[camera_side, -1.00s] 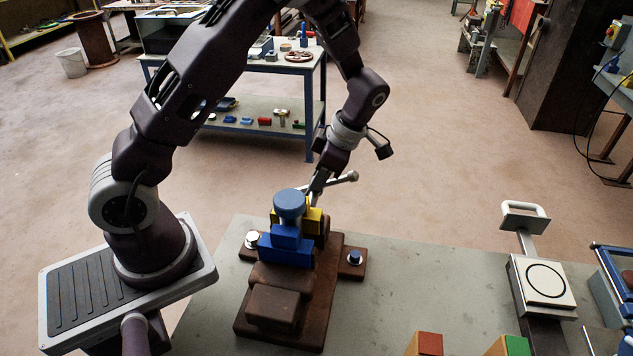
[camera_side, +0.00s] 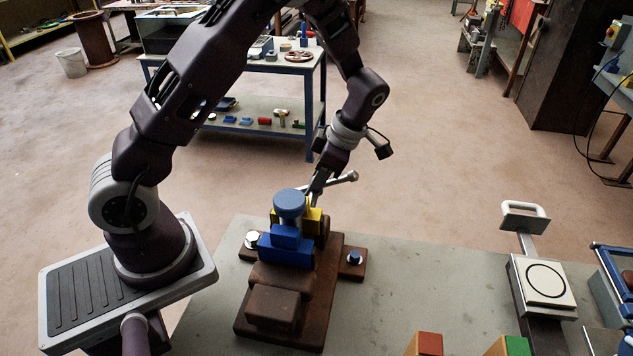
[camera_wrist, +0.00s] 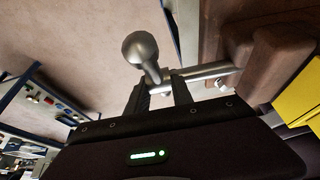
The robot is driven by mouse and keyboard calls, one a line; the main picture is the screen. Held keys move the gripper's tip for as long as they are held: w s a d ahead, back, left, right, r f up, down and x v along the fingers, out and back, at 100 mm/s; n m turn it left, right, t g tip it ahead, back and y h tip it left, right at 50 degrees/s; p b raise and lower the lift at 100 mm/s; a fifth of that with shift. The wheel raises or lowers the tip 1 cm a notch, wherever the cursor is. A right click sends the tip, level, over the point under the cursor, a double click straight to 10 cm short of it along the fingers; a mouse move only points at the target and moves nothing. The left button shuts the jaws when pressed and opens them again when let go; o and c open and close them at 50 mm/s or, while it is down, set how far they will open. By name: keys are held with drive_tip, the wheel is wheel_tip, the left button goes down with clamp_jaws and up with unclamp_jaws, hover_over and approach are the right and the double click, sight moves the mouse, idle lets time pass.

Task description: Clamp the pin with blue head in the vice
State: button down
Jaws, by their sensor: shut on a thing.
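The pin with the blue head (camera_side: 290,203) stands upright at the vice (camera_side: 283,299), its round head above the blue and yellow jaws. The blue jaw (camera_side: 286,250) is nearer and the yellow jaw (camera_side: 312,222) is behind it; whether the pin touches both is hidden. My gripper (camera_side: 316,192) is at the far end of the vice, shut on the metal vice handle (camera_side: 345,178). In the wrist view the handle's ball end (camera_wrist: 140,48) shows beyond my fingers (camera_wrist: 160,88), with the bar between them. The yellow jaw also shows at the right edge there.
The vice stands on a grey bench (camera_side: 400,278). A white-topped device (camera_side: 543,284) and red and green blocks (camera_side: 430,343) lie to the right. A blue table (camera_side: 290,70) with parts on it stands behind. The bench between vice and blocks is clear.

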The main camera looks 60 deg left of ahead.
drive_tip(key=shift+r, duration=0.1)
drive_tip(key=t+h, duration=0.3)
drive_tip(key=shift+s+a+t, duration=0.15)
drive_tip(key=shift+a+t, duration=0.1)
drive_tip(key=shift+t, duration=0.05)
drive_tip(key=shift+f+t+h, duration=0.2)
drive_tip(key=shift+t+h, duration=1.3)
drive_tip(key=shift+h, duration=0.3)
drive_tip(key=c, duration=1.1)
unclamp_jaws()
drive_tip(key=shift+s, duration=0.1)
